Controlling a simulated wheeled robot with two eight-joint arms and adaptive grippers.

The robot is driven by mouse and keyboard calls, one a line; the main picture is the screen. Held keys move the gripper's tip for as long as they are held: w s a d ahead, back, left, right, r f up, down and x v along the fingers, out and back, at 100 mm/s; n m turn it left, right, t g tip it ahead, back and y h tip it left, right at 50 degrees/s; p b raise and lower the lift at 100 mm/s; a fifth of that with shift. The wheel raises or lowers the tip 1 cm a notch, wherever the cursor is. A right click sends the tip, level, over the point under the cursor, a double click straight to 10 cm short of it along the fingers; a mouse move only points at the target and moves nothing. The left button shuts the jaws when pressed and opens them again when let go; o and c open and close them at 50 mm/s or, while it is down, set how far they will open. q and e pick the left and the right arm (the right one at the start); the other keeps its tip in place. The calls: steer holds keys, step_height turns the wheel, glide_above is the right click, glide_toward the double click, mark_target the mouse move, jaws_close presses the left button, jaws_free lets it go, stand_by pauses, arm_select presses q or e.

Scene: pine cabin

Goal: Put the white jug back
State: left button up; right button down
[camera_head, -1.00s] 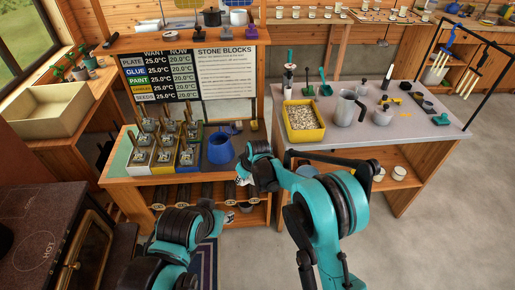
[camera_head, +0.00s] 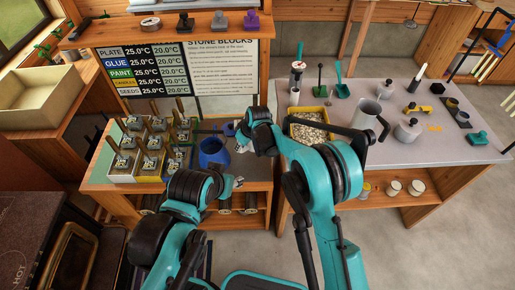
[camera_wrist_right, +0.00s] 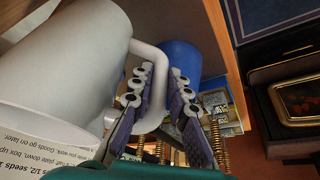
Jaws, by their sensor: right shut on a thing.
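The white jug (camera_wrist_right: 65,60) fills the left of the right wrist view, large and tilted in the picture. Its handle lies between the purple-padded fingers of my right gripper (camera_wrist_right: 160,105), which is shut on it. A blue jug (camera_wrist_right: 180,62) shows behind the handle. In the head view the blue jug (camera_head: 213,152) stands on the left bench, beside my right wrist.
Several stone block stamps (camera_head: 150,145) stand left of the blue jug. A sign board (camera_head: 225,68) stands behind the bench.

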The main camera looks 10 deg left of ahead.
steer(key=shift+f, duration=0.35)
step_height(320, 180, down, 9)
steer(key=b, duration=0.3)
steer(key=shift+f+b, duration=0.15)
steer(key=shift+b, duration=0.25)
steer(key=c, duration=1.9)
jaws_free()
steer(key=shift+f, duration=0.1)
steer(key=o, duration=0.4)
steer(key=shift+o, duration=0.2)
steer(key=shift+r, duration=0.2)
